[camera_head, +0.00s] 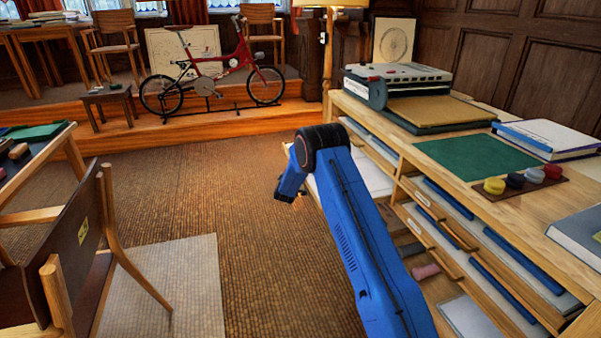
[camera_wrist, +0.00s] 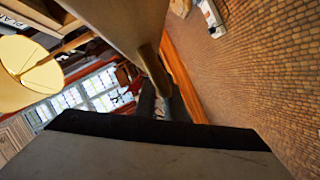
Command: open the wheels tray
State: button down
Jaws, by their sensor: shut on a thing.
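My gripper (camera_wrist: 160,103) shows in the wrist view as two dark fingers, shut on the end of a smooth brown wooden bar (camera_wrist: 135,28) that looks like a tray handle. In the head view my blue arm hides the fingers and the handle. A tray with a white sheet (camera_head: 368,172) shows on both sides of my arm and seems to stick out from the cabinet (camera_head: 385,137). A label reading "PLAN" (camera_wrist: 14,20) is partly visible in the wrist view. I cannot read a wheels label, so which tray I hold is unclear.
Lower trays with blue rolls (camera_head: 449,198) and wooden handles fill the cabinet front. A green mat (camera_head: 475,155), books (camera_head: 545,138) and coloured pots (camera_head: 494,186) lie on top. A chair (camera_head: 72,245) stands at left. Carpet (camera_head: 240,200) between is clear. A red bicycle (camera_head: 215,75) stands behind.

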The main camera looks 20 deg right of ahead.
jog(key=shift+a, duration=1.45)
jog(key=c, duration=1.8)
grip_release()
jog(key=shift+c, duration=0.2)
jog(key=v, duration=1.7)
jog(key=shift+s, duration=0.25)
jog(key=shift+a, duration=0.15)
